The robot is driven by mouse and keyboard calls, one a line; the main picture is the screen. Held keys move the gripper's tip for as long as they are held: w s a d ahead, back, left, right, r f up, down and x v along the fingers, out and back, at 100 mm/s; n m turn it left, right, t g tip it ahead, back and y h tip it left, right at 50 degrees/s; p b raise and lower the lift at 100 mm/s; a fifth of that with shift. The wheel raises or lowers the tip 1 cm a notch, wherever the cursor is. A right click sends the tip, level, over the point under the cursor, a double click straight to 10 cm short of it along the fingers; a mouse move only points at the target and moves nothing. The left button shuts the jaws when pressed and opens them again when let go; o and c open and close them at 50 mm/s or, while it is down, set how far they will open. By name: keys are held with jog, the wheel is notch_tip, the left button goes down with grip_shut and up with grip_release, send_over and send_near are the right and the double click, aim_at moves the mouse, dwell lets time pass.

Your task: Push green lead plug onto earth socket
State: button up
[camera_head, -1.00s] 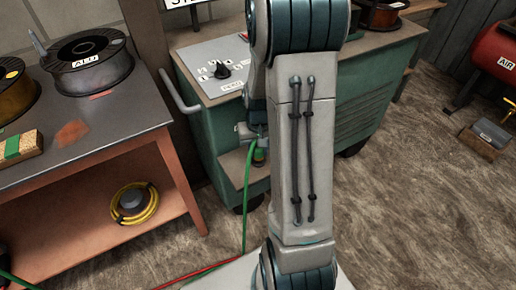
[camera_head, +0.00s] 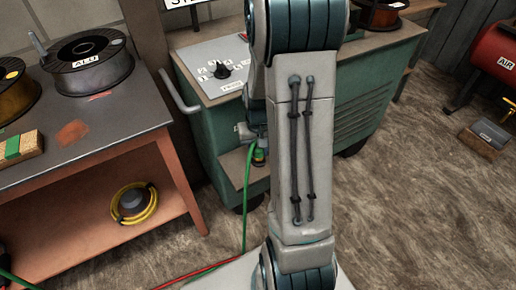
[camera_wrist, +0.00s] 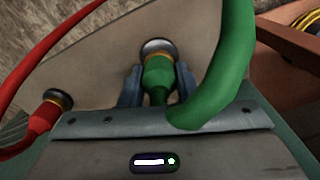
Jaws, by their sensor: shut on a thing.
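The green lead plug (camera_wrist: 158,73) sits between the two fingers of my gripper (camera_wrist: 158,84) in the wrist view, shut on it. Its front end, with a yellow band, meets a round metal-rimmed socket (camera_wrist: 157,45) on a beige panel (camera_wrist: 110,52). I cannot tell how deep the plug sits in it. The thick green lead (camera_wrist: 233,50) bends from the plug up the right side. In the head view the green plug (camera_head: 259,157) shows low on the front of the green machine (camera_head: 226,140), and the green lead (camera_head: 247,205) hangs down from it. My arm hides much of the machine there.
A red plug (camera_wrist: 45,116) with its red lead sits at a second socket, left of the green one. In the head view a workbench (camera_head: 110,130) with wire spools stands left, a yellow coil (camera_head: 134,203) on its lower shelf.

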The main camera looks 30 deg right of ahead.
jog(key=shift+f+b, duration=0.45)
jog(key=shift+f, duration=0.2)
dwell(0.8)
jog(key=o, duration=1)
jog(key=shift+r, duration=0.1)
jog(key=shift+r, duration=0.1)
notch_tip(320, 180, up, 14)
jog(key=p, duration=0.4)
jog(key=shift+f, duration=0.2)
